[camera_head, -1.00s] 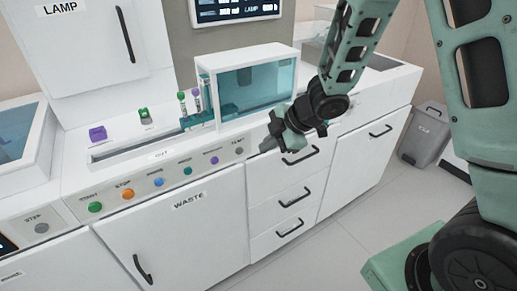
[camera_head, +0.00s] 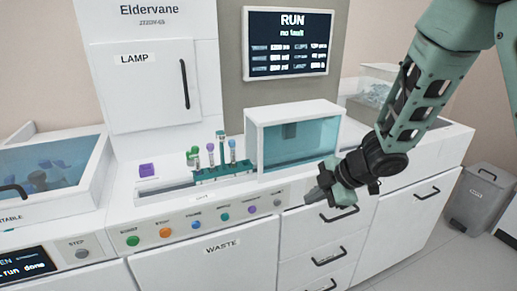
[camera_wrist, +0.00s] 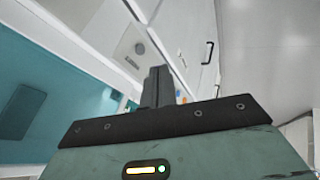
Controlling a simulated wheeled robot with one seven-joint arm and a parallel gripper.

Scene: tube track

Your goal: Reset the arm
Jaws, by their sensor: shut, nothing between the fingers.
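My green arm (camera_head: 427,85) reaches in from the upper right in the head view. My gripper (camera_head: 326,192) is at its lower end, in front of the white counter near the top of the drawers. It is shut and empty. In the wrist view the dark fingers (camera_wrist: 158,87) are together, with nothing between them.
A teal rack (camera_head: 222,174) with several capped tubes stands on the track, left of the teal-windowed box (camera_head: 297,137). A row of coloured buttons (camera_head: 196,225) runs along the counter front. The screen (camera_head: 289,44) reads RUN, no fault. A grey bin (camera_head: 478,198) stands right.

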